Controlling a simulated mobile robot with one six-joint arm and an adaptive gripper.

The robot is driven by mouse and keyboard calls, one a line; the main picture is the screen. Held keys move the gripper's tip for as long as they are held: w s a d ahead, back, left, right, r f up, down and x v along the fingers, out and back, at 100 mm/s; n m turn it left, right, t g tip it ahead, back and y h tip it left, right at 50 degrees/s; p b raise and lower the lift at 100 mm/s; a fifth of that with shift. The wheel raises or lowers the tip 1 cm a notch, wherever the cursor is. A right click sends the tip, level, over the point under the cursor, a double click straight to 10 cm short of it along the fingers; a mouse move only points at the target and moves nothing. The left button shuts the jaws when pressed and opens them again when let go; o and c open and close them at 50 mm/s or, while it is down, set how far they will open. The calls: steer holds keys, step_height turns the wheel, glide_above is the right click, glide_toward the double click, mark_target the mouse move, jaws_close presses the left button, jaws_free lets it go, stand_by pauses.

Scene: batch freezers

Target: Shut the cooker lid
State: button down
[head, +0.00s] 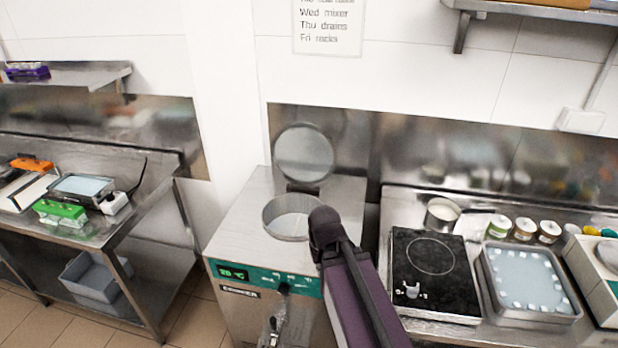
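The cooker (232,240) is a steel box with a green front panel, a small display and the label COOKER. Its round lid (304,153) stands open, upright behind the round opening, near the steel back wall. The raised round rim of the opening (279,226) is uncovered on the cooker's top. Part of my purple and dark arm rises in front of the cooker's right side and hides part of its top and front. I cannot make out my gripper in this view.
Right of the cooker, a counter holds a black hob (432,272), a steel pot (441,215), several jars and a tray of white pieces (528,282). A steel table (125,215) with small equipment stands at left, across a floor gap. A wall shelf (550,12) hangs upper right.

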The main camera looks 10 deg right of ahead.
step_height(320, 180, down, 12)
steer(key=b, duration=1.1)
steer(key=shift+s+r, duration=0.1)
steer(key=shift+r, duration=0.05)
